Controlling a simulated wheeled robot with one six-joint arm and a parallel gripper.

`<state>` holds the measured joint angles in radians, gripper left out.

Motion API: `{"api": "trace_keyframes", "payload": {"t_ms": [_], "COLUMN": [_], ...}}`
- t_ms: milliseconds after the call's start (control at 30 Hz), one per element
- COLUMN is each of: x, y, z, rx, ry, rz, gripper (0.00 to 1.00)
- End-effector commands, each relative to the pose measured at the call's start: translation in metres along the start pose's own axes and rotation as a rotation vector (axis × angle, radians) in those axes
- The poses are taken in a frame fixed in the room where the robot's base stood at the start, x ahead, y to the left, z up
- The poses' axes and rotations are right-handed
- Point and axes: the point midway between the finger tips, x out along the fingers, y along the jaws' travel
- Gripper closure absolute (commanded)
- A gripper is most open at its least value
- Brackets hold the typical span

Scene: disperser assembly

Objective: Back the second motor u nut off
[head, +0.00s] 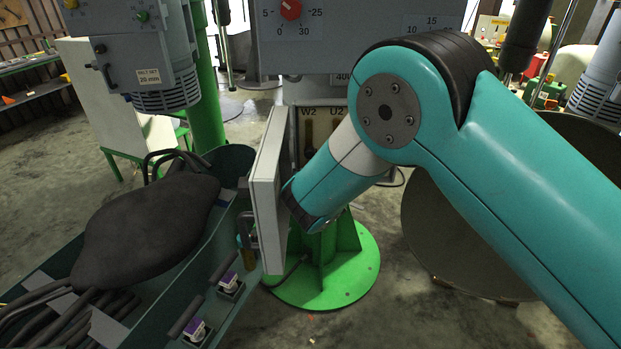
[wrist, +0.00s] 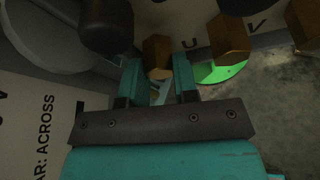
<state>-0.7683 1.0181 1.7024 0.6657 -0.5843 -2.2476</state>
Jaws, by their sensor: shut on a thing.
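In the wrist view my gripper (wrist: 159,72) has its two teal fingers on either side of a brown hex nut (wrist: 157,50), shut on it. The nut is beside a letter U on the panel, so it appears to be the u nut. Its lower end lies between the fingertips; I cannot tell how far it is threaded on. In the head view the open terminal box (head: 309,124) shows W2 and U2 labels. My wrist covers much of the box there, and the gripper and nut are hidden.
Two more brown nuts, one near the letter V (wrist: 228,38) and one at the right edge (wrist: 305,22), are close to the fingers. A dark rounded part (wrist: 106,26) is at upper left. A white box door (head: 266,190) stands open beside my wrist. A green trough (head: 232,190) lies left.

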Motion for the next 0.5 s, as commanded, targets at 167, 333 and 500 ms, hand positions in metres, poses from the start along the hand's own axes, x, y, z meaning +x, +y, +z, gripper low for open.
{"api": "trace_keyframes", "payload": {"t_ms": [167,333,500], "x": [0.0000,0.0000,0.0000], "y": [0.0000,-0.0001,-0.0002], "z": [-0.0008,-0.0005,-0.0002], "rx": [0.001,0.001,0.001], "ry": [0.001,0.001,0.000], "rz": [0.001,0.001,0.000], "gripper": [0.62,0.62,0.62]}}
